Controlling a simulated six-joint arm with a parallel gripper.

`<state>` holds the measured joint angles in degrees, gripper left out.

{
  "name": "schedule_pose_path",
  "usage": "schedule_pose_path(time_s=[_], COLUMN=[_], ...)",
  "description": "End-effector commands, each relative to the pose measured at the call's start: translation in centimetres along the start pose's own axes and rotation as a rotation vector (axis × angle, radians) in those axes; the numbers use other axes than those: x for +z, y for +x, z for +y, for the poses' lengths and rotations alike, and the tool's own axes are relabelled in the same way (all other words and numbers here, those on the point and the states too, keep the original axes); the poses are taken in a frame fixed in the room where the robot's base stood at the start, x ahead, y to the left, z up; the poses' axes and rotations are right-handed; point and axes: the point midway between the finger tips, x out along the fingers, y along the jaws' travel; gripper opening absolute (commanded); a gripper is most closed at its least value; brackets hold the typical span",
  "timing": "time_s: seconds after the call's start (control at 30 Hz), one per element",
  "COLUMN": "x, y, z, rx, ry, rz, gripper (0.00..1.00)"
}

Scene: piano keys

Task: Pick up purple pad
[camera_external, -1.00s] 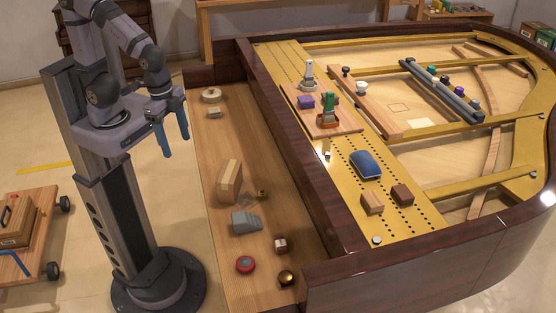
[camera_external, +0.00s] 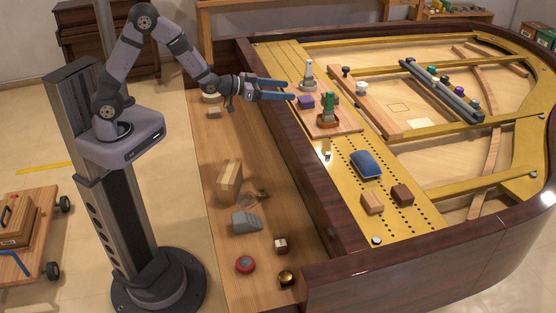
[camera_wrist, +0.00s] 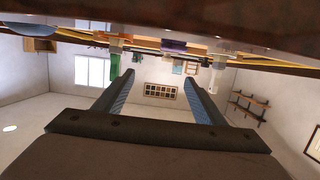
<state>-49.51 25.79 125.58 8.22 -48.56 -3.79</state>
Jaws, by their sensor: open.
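The purple pad (camera_external: 306,102) is a small block on a wooden board (camera_external: 345,124) inside the piano body. It stands between a grey-and-white piece (camera_external: 308,76) and a green-topped piece (camera_external: 328,108). In the wrist view, which looks upside down, the purple pad (camera_wrist: 173,46) shows near the top, beyond and between the fingers. My gripper (camera_external: 292,90) is open and empty, with its blue fingers pointing right, level with the pad and just left of it. The fingers also show in the wrist view (camera_wrist: 157,75). They appear apart from the pad.
The dark piano rim (camera_external: 285,122) runs below the gripper. A blue pad (camera_external: 366,164) and two brown blocks (camera_external: 372,202) lie on the gold plate. Dark tubes (camera_external: 440,90) lie farther right. A wooden block (camera_external: 229,181) and a red disc (camera_external: 245,264) sit on the key ledge.

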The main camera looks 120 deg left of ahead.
Motion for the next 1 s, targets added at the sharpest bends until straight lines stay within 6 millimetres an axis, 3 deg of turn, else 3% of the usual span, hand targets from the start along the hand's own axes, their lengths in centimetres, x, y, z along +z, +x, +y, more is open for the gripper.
schedule_pose_path(time_s=[0.07, 0.23, 0.4, 1.0], x=[-0.1, 2.8, 4.1, 4.0], y=[0.4, 1.1, 1.4, 3.6], z=[-2.8, -2.4, -2.4, -2.4], rx=[-0.038, -0.032, -0.032, -0.032], ry=[-0.012, -0.011, -0.011, -0.010], rz=[0.070, 0.074, 0.077, 0.077], gripper=[0.64, 0.64, 0.64, 0.64])
